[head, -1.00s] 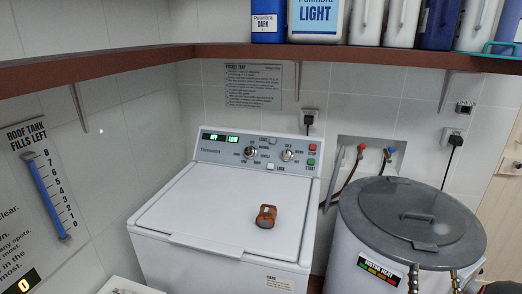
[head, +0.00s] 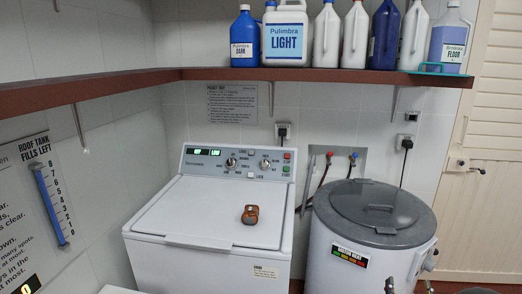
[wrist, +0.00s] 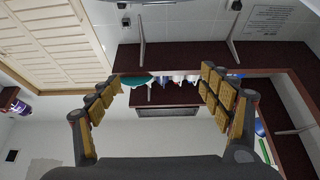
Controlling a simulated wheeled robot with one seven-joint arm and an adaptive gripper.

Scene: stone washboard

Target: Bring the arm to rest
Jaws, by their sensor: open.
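My gripper (wrist: 160,95) shows in the wrist view, with its two padded fingers spread wide apart and nothing between them. Beyond the fingers, well away from them, the view takes in the dark red shelf and the bottles on it. In the head view the gripper is not clearly seen; only small metallic parts show at the bottom right edge, and I cannot tell what they are.
A white washing machine (head: 205,212) has a small brown object (head: 250,214) on its lid. A grey-lidded drum (head: 375,212) stands to its right. A dark red shelf (head: 330,76) holds several bottles, with a Light jug (head: 286,42) among them. A door (head: 492,150) is at far right.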

